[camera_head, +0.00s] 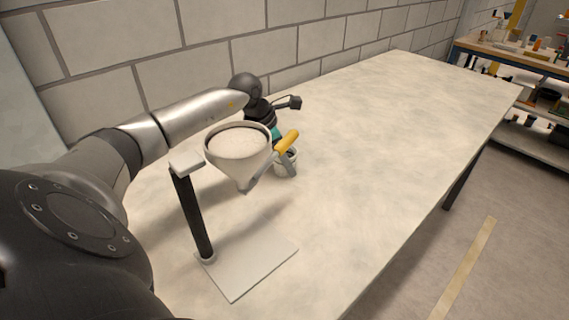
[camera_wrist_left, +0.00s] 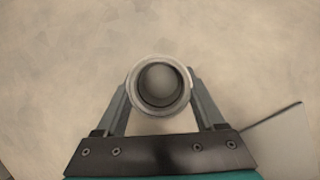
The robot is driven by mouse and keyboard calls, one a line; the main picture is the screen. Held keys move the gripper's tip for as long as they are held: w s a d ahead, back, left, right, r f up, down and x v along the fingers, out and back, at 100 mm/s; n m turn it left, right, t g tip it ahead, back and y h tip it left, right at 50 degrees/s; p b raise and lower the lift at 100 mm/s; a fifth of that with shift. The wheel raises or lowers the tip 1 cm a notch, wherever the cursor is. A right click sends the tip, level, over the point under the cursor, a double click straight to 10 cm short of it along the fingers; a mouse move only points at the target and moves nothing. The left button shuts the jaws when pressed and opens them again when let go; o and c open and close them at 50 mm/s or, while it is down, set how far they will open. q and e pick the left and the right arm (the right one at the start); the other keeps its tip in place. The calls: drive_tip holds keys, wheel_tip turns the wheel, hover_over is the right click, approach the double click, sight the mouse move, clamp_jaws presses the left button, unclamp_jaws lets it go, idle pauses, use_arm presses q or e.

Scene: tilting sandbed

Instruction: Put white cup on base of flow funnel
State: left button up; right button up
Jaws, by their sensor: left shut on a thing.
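The flow funnel (camera_head: 238,150) is a white cone filled with pale grains, held on a dark post (camera_head: 191,214) above its flat white base (camera_head: 247,267). The base is bare. The white cup (camera_head: 280,169) is behind and right of the funnel, partly hidden by my gripper and a yellow-handled part. My left gripper (camera_head: 283,163) is shut on the cup. In the left wrist view the cup (camera_wrist_left: 159,111) sits between the two fingers, seen from above, and looks empty. A corner of the base (camera_wrist_left: 285,135) shows at the lower right there. My right gripper is not in view.
The pale tabletop (camera_head: 390,120) is clear to the right and far side. A block wall (camera_head: 260,45) runs along the back. A cluttered bench (camera_head: 530,55) stands far right.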

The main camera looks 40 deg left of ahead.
use_arm(q)
drive_tip(key=shift+f, duration=0.55)
drive_tip(key=o, duration=1.3)
